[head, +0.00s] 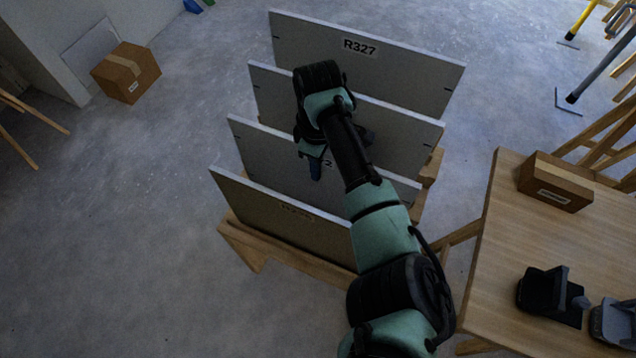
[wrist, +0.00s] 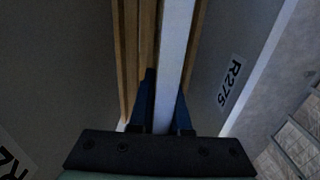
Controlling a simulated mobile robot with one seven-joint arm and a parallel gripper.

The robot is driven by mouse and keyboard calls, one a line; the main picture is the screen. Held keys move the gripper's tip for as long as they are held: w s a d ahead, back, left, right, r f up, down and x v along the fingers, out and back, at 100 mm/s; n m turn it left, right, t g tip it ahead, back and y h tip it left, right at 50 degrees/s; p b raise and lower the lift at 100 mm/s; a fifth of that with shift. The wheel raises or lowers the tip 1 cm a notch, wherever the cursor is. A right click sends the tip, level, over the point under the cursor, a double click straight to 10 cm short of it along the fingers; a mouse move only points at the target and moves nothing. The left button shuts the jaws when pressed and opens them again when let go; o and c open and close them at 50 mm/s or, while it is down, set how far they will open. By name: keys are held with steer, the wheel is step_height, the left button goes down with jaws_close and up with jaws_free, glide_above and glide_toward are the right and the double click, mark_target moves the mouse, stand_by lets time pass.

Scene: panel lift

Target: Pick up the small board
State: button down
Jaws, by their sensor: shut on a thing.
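Several grey boards stand upright, one behind another, in a wooden rack. My gripper (head: 316,168) comes down on the top edge of the second board from the front (head: 265,160), whose label is mostly hidden by my arm. In the wrist view my gripper's blue fingers (wrist: 165,88) lie on both sides of a board's pale edge (wrist: 176,50), shut on it. The front board (head: 270,207) has a label too dim to read. The rear board (head: 400,75) reads R327. I cannot tell by size which is the small board.
The wooden rack (head: 240,241) holds the boards, with neighbouring boards close on either side; one beside the fingers reads R275 (wrist: 230,82). A wooden table (head: 500,235) with a box (head: 555,183) stands at right. A cardboard box (head: 126,72) sits back left. Floor at left is clear.

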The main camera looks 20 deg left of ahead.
steer(key=shift+r, duration=0.15)
steer(key=shift+r, duration=0.1)
step_height(320, 180, up, 18)
steer(key=p, duration=0.1)
steer(key=shift+p, duration=0.4)
stand_by(0.4)
stand_by(0.5)
